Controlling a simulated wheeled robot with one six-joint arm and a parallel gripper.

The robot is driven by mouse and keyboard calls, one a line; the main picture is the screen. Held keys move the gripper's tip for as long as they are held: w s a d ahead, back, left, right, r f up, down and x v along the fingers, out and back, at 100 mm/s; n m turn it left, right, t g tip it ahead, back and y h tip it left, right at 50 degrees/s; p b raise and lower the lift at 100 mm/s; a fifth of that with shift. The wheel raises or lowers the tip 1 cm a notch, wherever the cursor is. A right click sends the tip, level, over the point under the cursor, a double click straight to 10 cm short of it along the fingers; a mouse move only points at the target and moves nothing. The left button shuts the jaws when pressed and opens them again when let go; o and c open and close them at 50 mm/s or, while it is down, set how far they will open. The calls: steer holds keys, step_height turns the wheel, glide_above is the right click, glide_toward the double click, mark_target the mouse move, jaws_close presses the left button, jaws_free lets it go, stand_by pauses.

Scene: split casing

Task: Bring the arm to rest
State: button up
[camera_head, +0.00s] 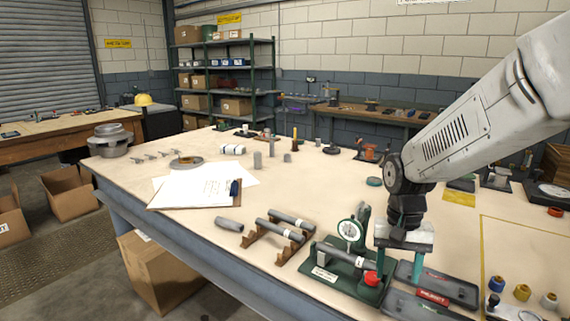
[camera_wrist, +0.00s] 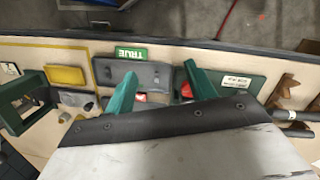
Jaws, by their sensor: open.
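My gripper (camera_head: 399,272) is at the lower right in the head view, pointing down over the bench by the dark trays. Its two teal fingers are apart, with nothing seen between them. The fingers also show in the wrist view (camera_wrist: 160,72), spread over a dark tray (camera_wrist: 105,72) beside a green "TRUE" label (camera_wrist: 130,54). Just left of my gripper in the head view stands a green gauge fixture (camera_head: 325,273) with a round dial (camera_head: 350,231), a red knob (camera_head: 371,278) and a grey cylinder (camera_head: 345,254) lying across it.
A dark tray labelled "REJECT" (camera_head: 432,297) lies close to the gripper. Brown racks (camera_head: 293,248) hold grey cylinders to the left. A clipboard (camera_head: 205,192) and coloured pots (camera_head: 522,292) are on the bench (camera_head: 150,205). The bench middle has free room.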

steer(key=s+d+r+n+t, duration=0.1)
steer(key=s+r, duration=0.4)
steer(key=s, duration=0.5)
steer(key=s+d+r+n+t, duration=0.1)
steer(key=s+r, duration=0.4)
steer(key=s, duration=0.6)
steer(key=shift+s+r+n+t, duration=0.2)
steer(key=shift+n+t, duration=0.4)
steer(key=shift+n, duration=0.3)
